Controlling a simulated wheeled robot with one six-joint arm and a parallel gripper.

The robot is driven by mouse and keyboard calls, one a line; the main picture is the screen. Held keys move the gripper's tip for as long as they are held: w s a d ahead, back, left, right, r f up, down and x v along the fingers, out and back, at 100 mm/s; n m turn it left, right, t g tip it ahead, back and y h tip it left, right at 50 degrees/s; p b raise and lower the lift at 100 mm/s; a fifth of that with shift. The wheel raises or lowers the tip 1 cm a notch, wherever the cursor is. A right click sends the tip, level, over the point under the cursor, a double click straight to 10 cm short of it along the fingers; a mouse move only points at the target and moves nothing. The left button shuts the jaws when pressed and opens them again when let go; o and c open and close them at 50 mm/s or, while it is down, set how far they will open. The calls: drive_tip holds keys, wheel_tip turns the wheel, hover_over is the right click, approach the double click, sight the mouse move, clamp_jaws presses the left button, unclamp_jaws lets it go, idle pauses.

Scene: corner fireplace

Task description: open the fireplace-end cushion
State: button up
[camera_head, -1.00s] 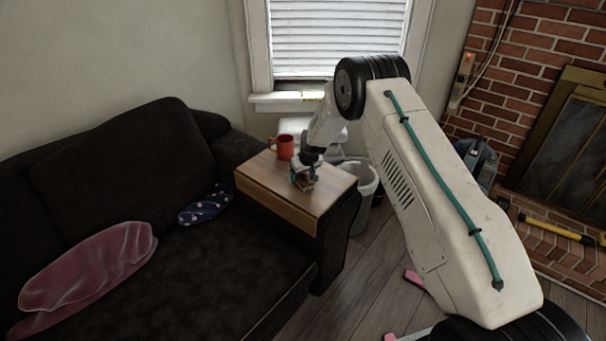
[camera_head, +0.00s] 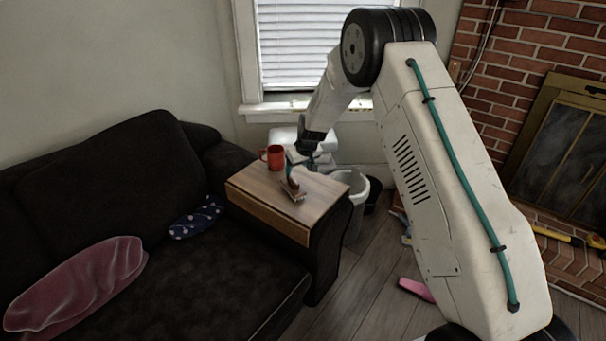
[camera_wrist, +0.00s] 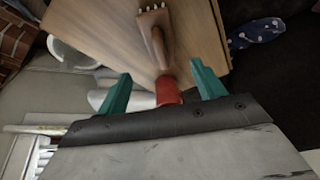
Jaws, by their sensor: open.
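The dark sofa's seat cushion (camera_head: 190,290) at the fireplace end lies flat, beside the sofa arm that carries a wooden tray top (camera_head: 262,195). My gripper (camera_head: 298,166) is over that tray top, away from the seat cushion. In the wrist view its teal fingers (camera_wrist: 160,78) are spread apart, with nothing clasped between them. A brown wooden brush (camera_head: 293,190) lies on the tray top just below the fingers; it also shows in the wrist view (camera_wrist: 155,38). Part of a red mug (camera_wrist: 168,92) shows between the fingers. The cushion's underside is hidden.
The red mug (camera_head: 272,157) stands on the tray top beside my gripper. A blue patterned cloth (camera_head: 196,218) and a pink pillow (camera_head: 80,285) lie on the sofa. A white bin (camera_head: 355,205) stands beyond the sofa arm. A pink object (camera_head: 416,289) lies on the floor.

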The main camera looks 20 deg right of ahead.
drive_tip(key=s+a+f+v, duration=0.1)
drive_tip(key=s+a+v, duration=0.1)
drive_tip(key=v, duration=1.6)
drive_tip(key=s+r, duration=0.5)
drive_tip(key=s, duration=0.5)
drive_tip(key=s+r+m+g, duration=0.1)
drive_tip(key=s+r, duration=0.5)
drive_tip(key=s, duration=0.4)
drive_tip(key=s+r+g, duration=0.1)
drive_tip(key=s+r, duration=0.4)
drive_tip(key=s, duration=0.6)
drive_tip(key=shift+d+r+m+h, duration=0.3)
drive_tip(key=shift+d+m, duration=0.1)
drive_tip(key=shift+m+g+h, duration=0.3)
drive_tip(key=shift+m+g, duration=0.2)
drive_tip(key=s, duration=0.5)
drive_tip(key=s+d+f, duration=0.1)
drive_tip(key=s, duration=0.9)
drive_tip(key=shift+s+d+f, duration=0.15)
drive_tip(key=shift+s+d, duration=0.05)
drive_tip(key=shift+c, duration=0.2)
drive_tip(key=shift+s+f, duration=0.1)
drive_tip(key=shift+s, duration=0.25)
drive_tip(key=c, duration=0.8)
drive_tip(key=shift+o, duration=0.2)
drive_tip(key=shift+d, duration=0.1)
